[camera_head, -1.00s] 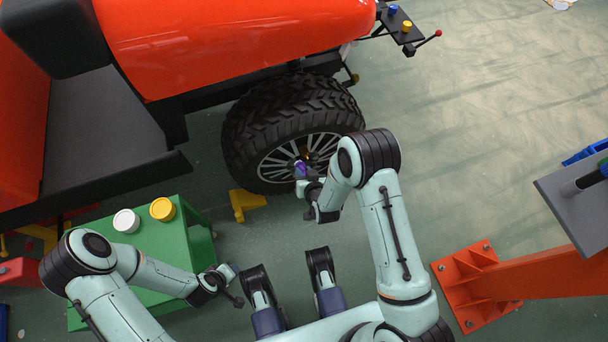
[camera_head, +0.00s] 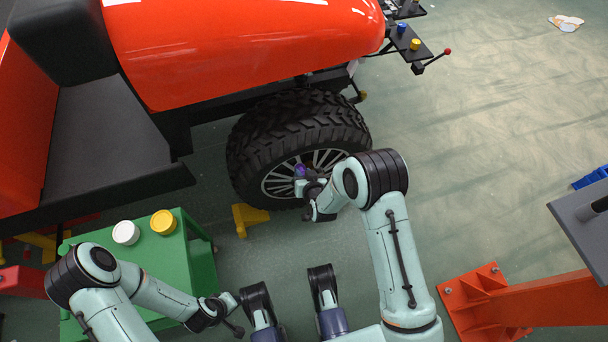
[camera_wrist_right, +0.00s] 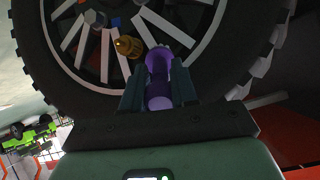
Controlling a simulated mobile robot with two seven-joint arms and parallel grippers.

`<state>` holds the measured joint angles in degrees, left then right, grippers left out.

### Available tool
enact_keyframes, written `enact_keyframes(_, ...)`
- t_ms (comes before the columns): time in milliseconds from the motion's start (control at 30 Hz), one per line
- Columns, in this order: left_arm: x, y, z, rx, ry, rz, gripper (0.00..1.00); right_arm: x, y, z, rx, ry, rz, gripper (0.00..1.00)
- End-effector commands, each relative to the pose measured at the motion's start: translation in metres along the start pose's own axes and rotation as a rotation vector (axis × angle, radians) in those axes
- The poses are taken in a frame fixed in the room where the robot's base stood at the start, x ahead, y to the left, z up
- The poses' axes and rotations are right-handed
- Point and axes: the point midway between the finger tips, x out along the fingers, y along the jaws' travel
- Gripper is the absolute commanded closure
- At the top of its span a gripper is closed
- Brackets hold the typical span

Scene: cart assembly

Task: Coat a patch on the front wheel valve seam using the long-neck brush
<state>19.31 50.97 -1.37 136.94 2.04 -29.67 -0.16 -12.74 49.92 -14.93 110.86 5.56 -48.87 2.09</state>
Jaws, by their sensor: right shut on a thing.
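The front wheel (camera_head: 298,148) has a black knobbed tyre and a spoked rim, and stands under the orange cart body. My right gripper (camera_head: 306,186) is at the lower part of the rim, shut on a purple tool (camera_head: 300,170), which I take to be the long-neck brush. In the right wrist view the purple tool (camera_wrist_right: 158,75) sits between the two fingers and points at the spokes. A brass-coloured valve piece (camera_wrist_right: 127,46) is just left of its tip; I cannot tell whether they touch. My left gripper (camera_head: 228,308) is by the green table; its jaw state is unclear.
A green table (camera_head: 203,262) holds a white-lidded pot (camera_head: 126,233) and a yellow-lidded pot (camera_head: 163,222). A yellow chock (camera_head: 250,216) lies on the floor by the wheel. An orange stand (camera_head: 480,305) is at the right. The floor at upper right is mostly clear.

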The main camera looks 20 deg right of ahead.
Motion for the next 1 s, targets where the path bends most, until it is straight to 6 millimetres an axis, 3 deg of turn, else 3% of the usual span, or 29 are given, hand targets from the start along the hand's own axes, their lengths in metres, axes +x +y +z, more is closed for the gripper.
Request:
enact_keyframes(767,0.005,-0.001,-0.001,0.0,0.0,0.0,0.57,0.009,-0.001,-0.005,0.0,0.001,0.0,1.0)
enact_keyframes(1000,0.011,-0.001,-0.001,0.0,-0.001,-0.001,0.57,0.013,0.001,0.002,0.0,-0.001,0.0,1.0)
